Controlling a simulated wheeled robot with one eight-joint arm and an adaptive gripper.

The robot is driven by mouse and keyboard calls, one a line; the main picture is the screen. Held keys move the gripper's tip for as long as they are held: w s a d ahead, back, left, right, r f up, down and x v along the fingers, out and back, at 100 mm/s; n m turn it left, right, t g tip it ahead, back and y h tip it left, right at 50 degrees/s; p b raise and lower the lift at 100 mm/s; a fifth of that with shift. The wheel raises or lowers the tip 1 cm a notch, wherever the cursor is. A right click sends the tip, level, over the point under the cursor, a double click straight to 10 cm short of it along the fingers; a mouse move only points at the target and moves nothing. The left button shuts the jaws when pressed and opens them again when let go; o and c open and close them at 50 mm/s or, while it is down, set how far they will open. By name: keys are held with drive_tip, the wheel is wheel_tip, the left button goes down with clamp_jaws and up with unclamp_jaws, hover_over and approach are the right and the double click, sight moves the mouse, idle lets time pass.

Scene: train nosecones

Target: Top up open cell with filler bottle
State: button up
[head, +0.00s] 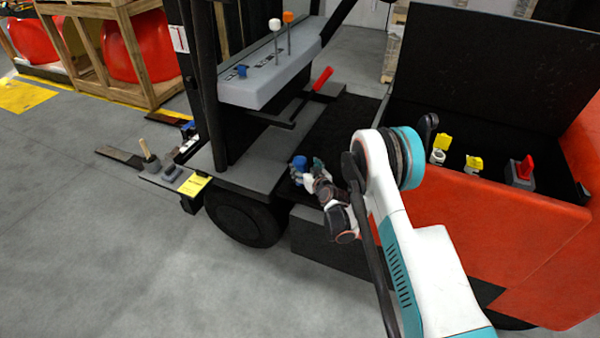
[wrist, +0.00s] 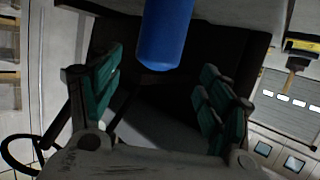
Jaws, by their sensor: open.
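A blue cylinder (wrist: 165,32), which looks like the filler bottle, hangs into the top of the wrist view, between the two teal finger pads but farther up than their middle. In the head view a small blue object (head: 299,162) shows right at my gripper (head: 308,175), over the truck's floor step. My gripper (wrist: 160,95) is open, with a gap on both sides of the blue cylinder. I cannot tell if anything touches it. The open battery compartment (head: 460,125) is at the right in the head view. The open cell cannot be made out.
Yellow tags (head: 440,142) and a red-handled connector (head: 521,170) stand in the compartment, under the raised black lid (head: 490,60). The grey lever console (head: 270,75) is beyond my gripper. A wooden crate (head: 125,50) is at the back left.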

sight(302, 161)
drive_tip(key=b+x, duration=0.2)
drive_tip(key=x, duration=0.3)
drive_tip(key=shift+w, duration=0.3)
drive_tip(key=shift+w+a+b, duration=0.2)
drive_tip(key=shift+w+b, duration=0.15)
drive_tip(key=shift+w, duration=0.15)
clamp_jaws()
drive_tip(key=shift+r, duration=0.1)
